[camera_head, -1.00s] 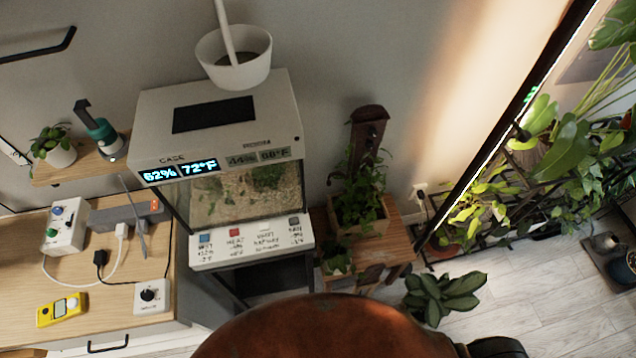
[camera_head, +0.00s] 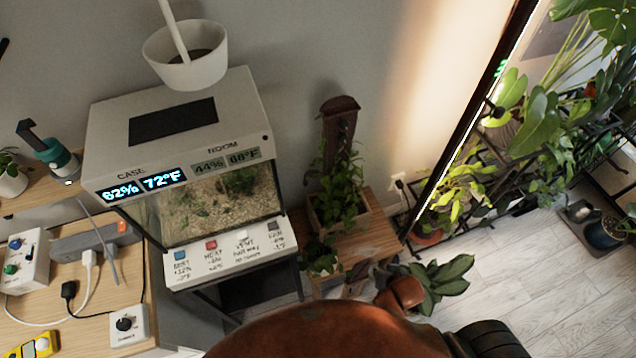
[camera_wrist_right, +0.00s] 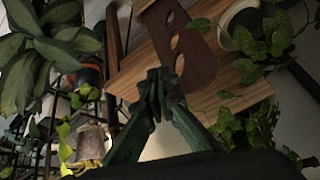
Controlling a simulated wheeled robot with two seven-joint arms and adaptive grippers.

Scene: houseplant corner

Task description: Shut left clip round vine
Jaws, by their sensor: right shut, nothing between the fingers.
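A leafy green vine (camera_head: 338,185) grows from a wooden box planter (camera_head: 362,212) and climbs a dark brown upright board (camera_head: 338,125). I cannot make out the left clip in either view. My right gripper (camera_head: 381,268) is low in the head view, small and partly hidden by my arm, below the planter. In the right wrist view my right gripper (camera_wrist_right: 157,84) is shut, with its fingertips together and empty. A brown board with oval holes (camera_wrist_right: 182,45) lies just beyond the fingertips. My left gripper is not in view.
A wooden stand (camera_head: 375,238) carries the planter. A glass case (camera_head: 220,200) stands to its left. A broad-leaved plant (camera_head: 440,283) is close on the right, and a plant rack (camera_head: 480,175) with a lit bar is farther right. Bare floor (camera_head: 530,265) shows at lower right.

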